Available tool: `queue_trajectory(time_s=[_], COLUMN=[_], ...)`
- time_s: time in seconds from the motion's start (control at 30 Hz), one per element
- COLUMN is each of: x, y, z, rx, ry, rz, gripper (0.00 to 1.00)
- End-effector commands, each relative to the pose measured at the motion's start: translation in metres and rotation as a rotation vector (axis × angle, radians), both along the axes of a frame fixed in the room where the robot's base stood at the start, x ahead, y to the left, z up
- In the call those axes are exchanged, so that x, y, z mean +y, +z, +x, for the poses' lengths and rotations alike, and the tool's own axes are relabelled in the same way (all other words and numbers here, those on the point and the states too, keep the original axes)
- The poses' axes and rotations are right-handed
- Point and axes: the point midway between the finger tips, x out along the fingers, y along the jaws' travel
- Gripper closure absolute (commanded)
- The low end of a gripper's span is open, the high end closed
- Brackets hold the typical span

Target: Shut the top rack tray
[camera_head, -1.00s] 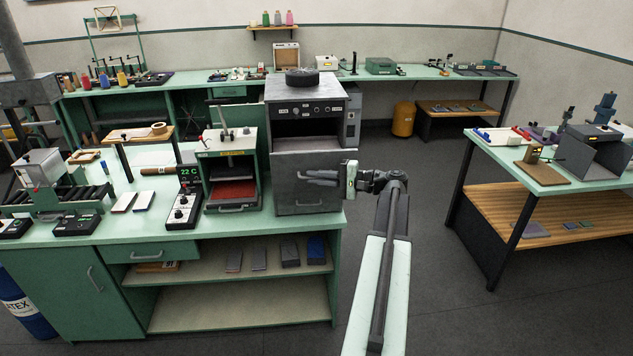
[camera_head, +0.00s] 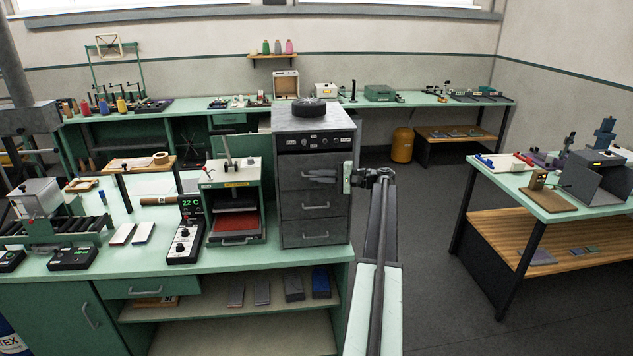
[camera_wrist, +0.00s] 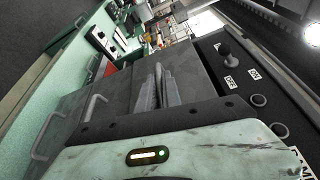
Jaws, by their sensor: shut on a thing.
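The grey rack cabinet (camera_head: 313,120) stands at the right end of the green bench, with three drawer-like fronts stacked below its control panel. The top rack tray (camera_head: 291,177) is the uppermost front and looks about flush with the two below. My gripper (camera_head: 313,177) reaches in from the right at this front, with its fingers shut on the tray's handle. The fingers cover that handle in the head view. In the wrist view, my gripper (camera_wrist: 160,80) has its fingers close together against the front, and the lower fronts' handles show to the left.
A green press (camera_head: 233,175) with a red bed stands just left of the cabinet. A black round piece (camera_head: 313,108) lies on the cabinet top. A side table (camera_head: 560,190) stands at right. The floor between cabinet and side table is clear.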

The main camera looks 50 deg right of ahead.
Motion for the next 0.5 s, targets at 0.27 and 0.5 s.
queue_trajectory(time_s=[0.27, 0.5], x=[-0.0107, -0.0141], y=[-0.0004, 0.0006], z=[0.0028, 0.0016], rx=[0.001, -0.002], ry=[0.000, -0.005], rz=[0.000, 0.000], gripper=[1.00, 1.00])
